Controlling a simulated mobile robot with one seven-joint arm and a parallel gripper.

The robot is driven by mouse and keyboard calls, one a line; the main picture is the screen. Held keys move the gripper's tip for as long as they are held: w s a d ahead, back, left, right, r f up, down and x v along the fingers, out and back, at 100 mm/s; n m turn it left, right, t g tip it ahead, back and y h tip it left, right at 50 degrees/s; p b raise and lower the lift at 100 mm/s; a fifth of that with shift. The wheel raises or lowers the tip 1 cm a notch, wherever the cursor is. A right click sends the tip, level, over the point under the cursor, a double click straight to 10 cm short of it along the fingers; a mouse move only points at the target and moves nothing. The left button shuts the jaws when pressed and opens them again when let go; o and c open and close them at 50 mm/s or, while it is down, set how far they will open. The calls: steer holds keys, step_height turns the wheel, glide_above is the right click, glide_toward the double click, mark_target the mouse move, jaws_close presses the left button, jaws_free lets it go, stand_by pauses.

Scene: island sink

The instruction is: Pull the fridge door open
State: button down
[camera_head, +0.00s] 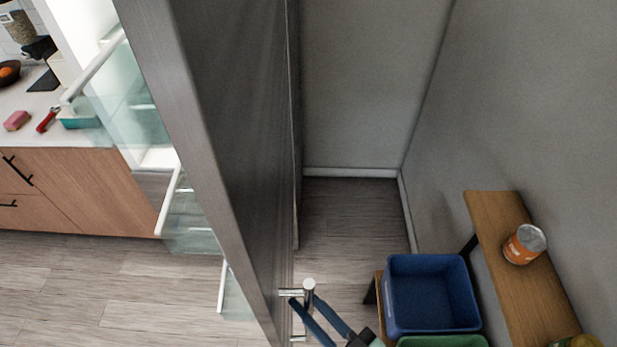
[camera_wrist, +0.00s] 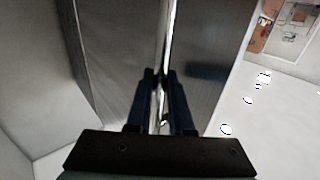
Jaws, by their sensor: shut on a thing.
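The fridge door (camera_head: 215,130) stands swung open and is seen nearly edge-on in the head view, its grey metal front facing right. Clear door shelves with white rims (camera_head: 188,215) show on its inner side at the left. The bar handle (camera_head: 309,285) is on the door's front low in the picture. My gripper (camera_head: 312,312) is at this handle, its blue fingers on either side of it. In the wrist view my gripper (camera_wrist: 160,75) is shut on the shiny handle (camera_wrist: 167,45), which runs upward between the fingertips. Most of the fridge's inside is hidden behind the door.
A blue bin (camera_head: 430,290) and a green bin (camera_head: 440,342) stand at the lower right, close to my gripper. A wooden bench (camera_head: 490,225) with an orange can (camera_head: 524,245) is along the right wall. Floor (camera_head: 90,280) left of the door is clear.

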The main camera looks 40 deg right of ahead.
steer(key=c, duration=0.8)
jaws_free()
steer(key=shift+w+d+f, duration=0.1)
steer(key=s+d+b, duration=0.1)
steer(key=s, duration=1.2)
steer(key=shift+d+b, duration=0.15)
steer(key=shift+b, duration=0.25)
